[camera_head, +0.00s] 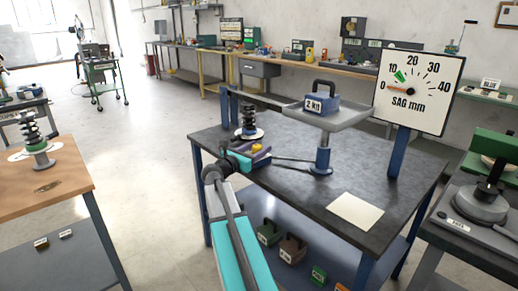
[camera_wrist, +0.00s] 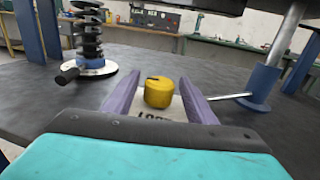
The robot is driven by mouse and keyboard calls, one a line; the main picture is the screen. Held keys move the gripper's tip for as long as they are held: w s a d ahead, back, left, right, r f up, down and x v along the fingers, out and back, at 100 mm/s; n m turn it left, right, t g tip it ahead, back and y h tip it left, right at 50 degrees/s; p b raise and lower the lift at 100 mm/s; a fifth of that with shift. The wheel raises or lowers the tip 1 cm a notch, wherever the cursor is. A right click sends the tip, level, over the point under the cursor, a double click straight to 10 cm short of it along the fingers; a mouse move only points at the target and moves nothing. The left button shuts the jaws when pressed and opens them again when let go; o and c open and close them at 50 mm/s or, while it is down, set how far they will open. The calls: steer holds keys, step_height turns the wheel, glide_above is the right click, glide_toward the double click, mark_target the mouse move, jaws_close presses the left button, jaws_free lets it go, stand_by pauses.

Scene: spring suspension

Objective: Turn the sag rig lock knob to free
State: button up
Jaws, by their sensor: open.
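The lock knob is a yellow cylinder with a dark mark on top (camera_wrist: 158,92), standing on a pale plate with partly hidden lettering (camera_wrist: 152,112) in the wrist view. My gripper (camera_wrist: 160,98) is open, with one purple finger on each side of the knob. I cannot tell whether the fingers touch it. In the head view my gripper (camera_head: 257,153) is at the left part of the rig table (camera_head: 285,195), and the knob (camera_head: 256,148) shows as a small yellow spot there. The sag dial (camera_head: 412,90) has its red pointer near 0.
A black spring on a round white base (camera_head: 249,134) stands just behind my gripper. A pan (camera_head: 338,118) on a blue-footed post holds a 2 kg weight (camera_head: 317,104). A blank card (camera_head: 355,211) lies on the front right of the table.

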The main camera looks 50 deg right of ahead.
steer(key=shift+a, duration=0.1)
steer(key=s+a+p, duration=0.1)
steer(key=a, duration=1.2)
steer(key=shift+s+a+p, duration=0.25)
steer(key=shift+a+p, duration=0.05)
